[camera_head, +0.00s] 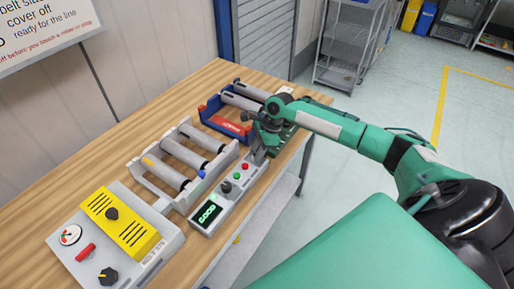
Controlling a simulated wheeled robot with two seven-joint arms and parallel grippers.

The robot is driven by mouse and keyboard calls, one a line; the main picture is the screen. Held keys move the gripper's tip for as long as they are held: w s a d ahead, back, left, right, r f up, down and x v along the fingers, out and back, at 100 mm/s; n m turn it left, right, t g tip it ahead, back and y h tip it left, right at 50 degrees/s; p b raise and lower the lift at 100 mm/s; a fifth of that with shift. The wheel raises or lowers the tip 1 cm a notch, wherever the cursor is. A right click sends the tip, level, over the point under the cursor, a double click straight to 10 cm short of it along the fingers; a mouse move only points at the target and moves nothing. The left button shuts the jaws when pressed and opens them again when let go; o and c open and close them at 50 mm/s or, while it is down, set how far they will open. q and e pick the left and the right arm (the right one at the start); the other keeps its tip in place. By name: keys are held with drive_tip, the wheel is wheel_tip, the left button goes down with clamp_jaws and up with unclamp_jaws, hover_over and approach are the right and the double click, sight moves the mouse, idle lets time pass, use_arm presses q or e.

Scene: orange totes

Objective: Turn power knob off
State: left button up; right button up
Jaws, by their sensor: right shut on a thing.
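A black knob (108,276) with a yellow mark sits on the front corner of a grey control box (160,256) at lower left. Another black knob (112,213) is on the box's yellow slotted cover (130,236). A small black knob (226,187) stands on a narrow grey panel (215,200) beside green and red buttons. I cannot tell which is the power knob. My right gripper (258,157) points down at the panel's far end, past the red button (245,166). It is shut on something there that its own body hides. My left gripper is out of view.
The box also carries a red handle (86,252) and a round gauge (70,235). The panel's screen (207,214) reads "GOOD". A grey roller frame (160,187) and a blue-and-red roller unit (225,124) stand behind. Bare wooden tabletop (90,160) lies at the left.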

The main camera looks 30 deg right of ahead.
drive_tip(key=n+p, duration=0.1)
drive_tip(key=n+g+p, duration=0.1)
drive_tip(key=n+p, duration=0.1)
drive_tip(key=shift+w+r, duration=0.15)
drive_tip(key=shift+r, duration=0.1)
drive_tip(key=shift+f+n+g+p, duration=0.1)
drive_tip(key=shift+n+g+p, duration=0.4)
drive_tip(key=shift+n+p, duration=0.55)
drive_tip(key=n+g, duration=0.1)
drive_tip(key=n, duration=0.2)
drive_tip(key=shift+w+p, duration=0.1)
drive_tip(key=shift+p, duration=0.3)
drive_tip(key=n, duration=0.2)
drive_tip(key=n+g+h+p, duration=0.1)
drive_tip(key=n, duration=0.1)
drive_tip(key=shift+w+a+f+g, duration=0.1)
drive_tip(key=shift+a+g, duration=0.05)
drive_tip(key=shift+g, duration=0.15)
drive_tip(key=shift+n+g+h+p, duration=0.4)
drive_tip(key=shift+n+h, duration=0.3)
drive_tip(key=shift+n, duration=1.45)
drive_tip(key=o, duration=1)
